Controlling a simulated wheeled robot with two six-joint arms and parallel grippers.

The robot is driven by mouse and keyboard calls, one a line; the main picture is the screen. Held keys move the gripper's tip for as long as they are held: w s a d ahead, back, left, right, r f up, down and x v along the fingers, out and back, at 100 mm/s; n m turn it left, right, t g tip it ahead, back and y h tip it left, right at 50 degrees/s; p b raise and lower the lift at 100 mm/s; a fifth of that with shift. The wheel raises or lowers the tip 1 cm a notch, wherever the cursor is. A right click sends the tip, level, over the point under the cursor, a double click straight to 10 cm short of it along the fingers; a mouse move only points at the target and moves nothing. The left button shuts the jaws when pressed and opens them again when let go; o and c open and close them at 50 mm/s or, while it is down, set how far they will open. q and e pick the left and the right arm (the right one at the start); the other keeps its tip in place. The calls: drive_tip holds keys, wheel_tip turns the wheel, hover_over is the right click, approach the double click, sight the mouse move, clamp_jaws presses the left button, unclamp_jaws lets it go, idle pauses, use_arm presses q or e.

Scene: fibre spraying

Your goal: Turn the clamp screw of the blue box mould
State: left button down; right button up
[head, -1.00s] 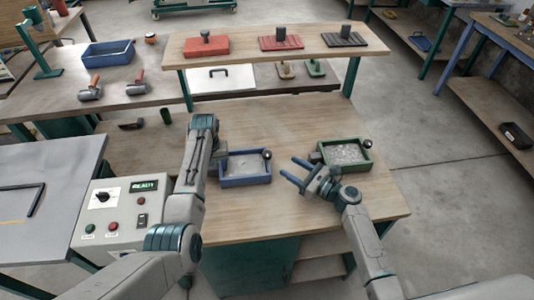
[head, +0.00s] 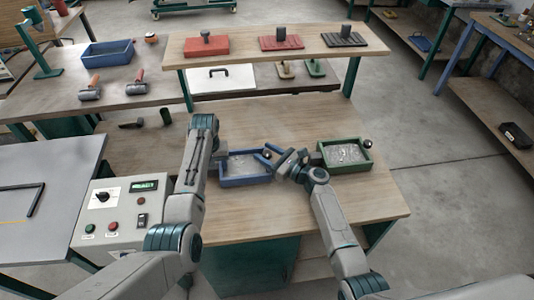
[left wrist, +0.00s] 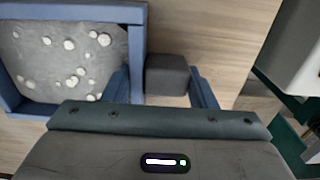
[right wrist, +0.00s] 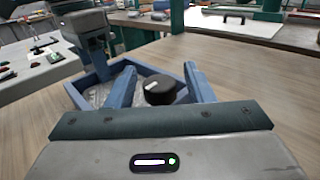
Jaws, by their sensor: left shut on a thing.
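The blue box mould (head: 247,182) stands on the wooden bench, with grey, white-flecked material inside. Its clamp screw (right wrist: 160,92), a black round knob with a white mark, shows in the right wrist view at the mould's near end. My right gripper (head: 267,153) is open, with one finger on each side of the knob; I cannot tell if either touches. My left gripper (left wrist: 161,85) is shut on a dark grey block (left wrist: 167,75) beside the mould's wall. The left arm partly hides that end in the head view.
A green box mould (head: 350,168) with a black knob stands to the right, close to my right gripper. A control box (head: 122,215) stands at the left. A raised shelf (head: 240,46) with tools spans behind. The bench front is clear.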

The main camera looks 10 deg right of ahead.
drive_tip(key=c, duration=0.8)
drive_tip(key=shift+m+t+h, duration=1.5)
drive_tip(key=shift+m+h, duration=0.1)
drive_tip(key=shift+h, duration=0.4)
drive_tip(key=o, duration=1)
drive_tip(key=shift+s, duration=0.1)
drive_tip(key=v, duration=1.2)
